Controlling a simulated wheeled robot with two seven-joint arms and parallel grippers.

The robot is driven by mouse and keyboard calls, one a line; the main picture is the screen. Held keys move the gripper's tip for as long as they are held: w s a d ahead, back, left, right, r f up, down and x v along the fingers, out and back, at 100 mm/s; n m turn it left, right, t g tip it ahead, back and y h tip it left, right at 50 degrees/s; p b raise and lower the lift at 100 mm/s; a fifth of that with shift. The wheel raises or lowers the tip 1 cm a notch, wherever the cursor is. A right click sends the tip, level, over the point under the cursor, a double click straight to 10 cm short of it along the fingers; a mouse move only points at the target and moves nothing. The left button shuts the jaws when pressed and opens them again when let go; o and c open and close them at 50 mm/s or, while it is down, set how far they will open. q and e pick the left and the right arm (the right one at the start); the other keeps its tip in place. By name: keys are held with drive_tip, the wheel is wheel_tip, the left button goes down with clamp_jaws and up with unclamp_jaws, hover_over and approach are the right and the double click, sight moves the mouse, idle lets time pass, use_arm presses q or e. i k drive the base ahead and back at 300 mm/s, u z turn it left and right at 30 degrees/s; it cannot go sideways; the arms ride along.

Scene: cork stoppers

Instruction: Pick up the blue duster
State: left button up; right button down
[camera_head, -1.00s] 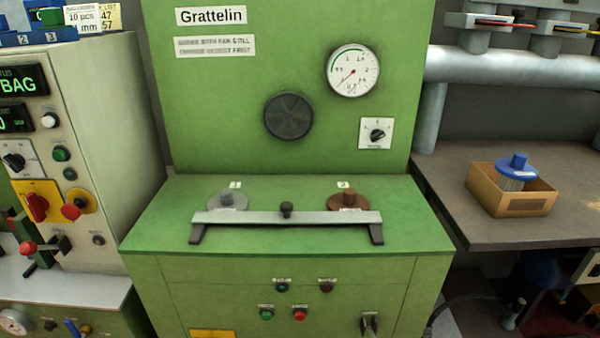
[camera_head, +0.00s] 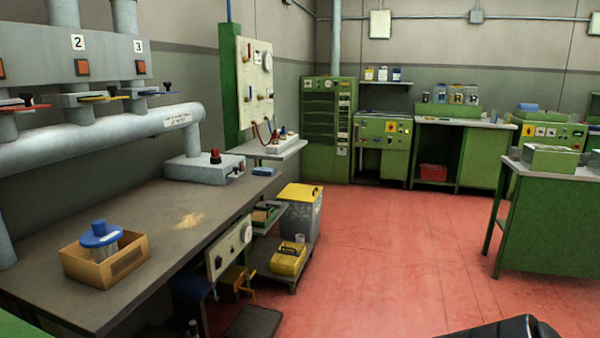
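A blue-topped piece (camera_head: 100,234) with a knob and a pale lower part stands in an open cardboard box (camera_head: 88,270) on the dark bench at the left. I cannot tell whether it is the blue duster. A small flat blue thing (camera_head: 263,171) lies at the far end of the bench, too small to make out. A blue item (camera_head: 528,107) also shows on the green machine far at the right.
The dark bench (camera_head: 165,215) runs along the left wall under grey pipes. A grey bin with a yellow lid (camera_head: 302,215) and a low shelf with a yellow case (camera_head: 288,260) stand past it. A green cabinet (camera_head: 545,225) is at right. The red floor (camera_head: 400,260) between is open.

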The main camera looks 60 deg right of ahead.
sight(261, 171)
drive_tip(key=z, duration=1.8)
